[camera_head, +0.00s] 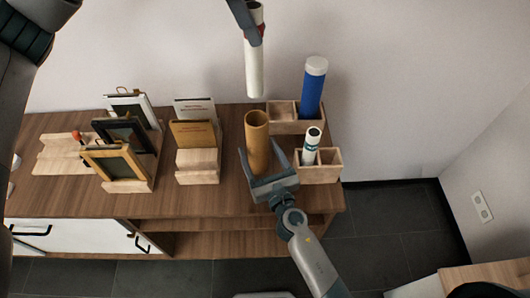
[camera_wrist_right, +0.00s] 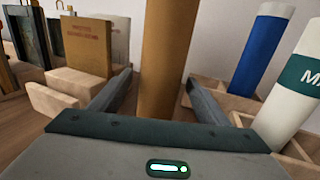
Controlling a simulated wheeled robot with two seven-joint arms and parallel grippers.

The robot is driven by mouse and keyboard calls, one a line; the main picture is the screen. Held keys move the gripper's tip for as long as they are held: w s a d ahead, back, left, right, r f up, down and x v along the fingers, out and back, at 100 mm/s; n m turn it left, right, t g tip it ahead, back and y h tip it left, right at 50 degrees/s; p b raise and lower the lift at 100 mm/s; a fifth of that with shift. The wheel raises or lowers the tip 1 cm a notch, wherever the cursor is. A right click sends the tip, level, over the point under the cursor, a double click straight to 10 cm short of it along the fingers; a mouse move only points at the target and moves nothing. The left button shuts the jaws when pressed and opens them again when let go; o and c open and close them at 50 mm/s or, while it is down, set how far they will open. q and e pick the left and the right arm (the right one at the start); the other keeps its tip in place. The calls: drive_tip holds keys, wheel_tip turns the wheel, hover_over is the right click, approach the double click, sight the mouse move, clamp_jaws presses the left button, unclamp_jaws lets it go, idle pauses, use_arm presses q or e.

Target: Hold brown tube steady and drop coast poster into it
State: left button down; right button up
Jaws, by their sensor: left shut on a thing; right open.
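The brown tube (camera_head: 257,142) stands upright on the wooden table, its open top facing up. My right gripper (camera_head: 264,160) is open, with one finger on each side of the tube. The right wrist view shows the tube (camera_wrist_right: 163,65) between the spread fingers (camera_wrist_right: 160,85), with gaps on both sides. My left gripper (camera_head: 257,34) is shut on a white rolled poster (camera_head: 255,70), probably the coast poster; no label shows. The roll hangs nearly upright, its lower end apart from and, in the picture, above the tube's mouth. The head view cuts off part of the left gripper.
A blue tube with white cap (camera_head: 312,92) and a white roll with a teal band (camera_head: 311,145) stand in wooden holders (camera_head: 325,173) right of the brown tube. A wooden stand with booklets (camera_head: 198,165) and picture frames (camera_head: 117,165) are left. The wall is behind.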

sight(255, 78)
drive_tip(key=shift+x, duration=1.35)
drive_tip(key=c, duration=1.2)
use_arm(q)
drive_tip(key=shift+f, duration=0.15)
drive_tip(key=shift+f, duration=6.35)
drive_tip(key=c, duration=1.3)
unclamp_jaws()
